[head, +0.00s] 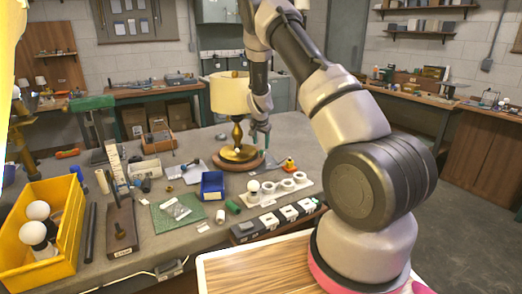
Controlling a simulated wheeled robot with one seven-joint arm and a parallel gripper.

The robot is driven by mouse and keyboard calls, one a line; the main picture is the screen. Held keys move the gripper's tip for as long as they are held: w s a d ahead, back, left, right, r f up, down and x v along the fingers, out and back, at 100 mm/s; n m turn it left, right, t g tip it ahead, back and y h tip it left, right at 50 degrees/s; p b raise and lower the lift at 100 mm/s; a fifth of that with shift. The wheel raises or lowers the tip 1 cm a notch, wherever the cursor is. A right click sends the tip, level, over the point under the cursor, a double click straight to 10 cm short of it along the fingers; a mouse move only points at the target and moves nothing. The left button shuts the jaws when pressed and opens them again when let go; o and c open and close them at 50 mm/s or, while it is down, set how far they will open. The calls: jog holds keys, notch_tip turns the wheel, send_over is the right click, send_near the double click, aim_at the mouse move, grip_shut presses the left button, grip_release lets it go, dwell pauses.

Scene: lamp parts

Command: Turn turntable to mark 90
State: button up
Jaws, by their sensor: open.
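A lamp with a cream shade (230,96) and a round brass base (238,153) stands upright on the turntable (222,164), a low reddish-brown disc on the grey bench. Mark numbers on the turntable are too small to read. My gripper (263,136) points down at the right side of the lamp, close to the stem and above the turntable's right edge. It is open, with no object seen between its fingers. I cannot tell whether it touches the lamp or turntable. Part of the turntable's right side is hard to see behind the gripper.
A small orange-and-yellow piece (290,165) stands right of the turntable. A blue bin (212,186) and a white tray of round parts (281,187) are in front. A yellow crate with bulbs (66,205) is at left. My arm covers the right side.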

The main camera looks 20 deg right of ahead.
aim_at(261, 150)
jog(key=shift+x, duration=2.2)
jog(key=shift+s+f, duration=0.1)
jog(key=shift+s, duration=0.1)
jog(key=shift+a, duration=0.1)
grip_shut()
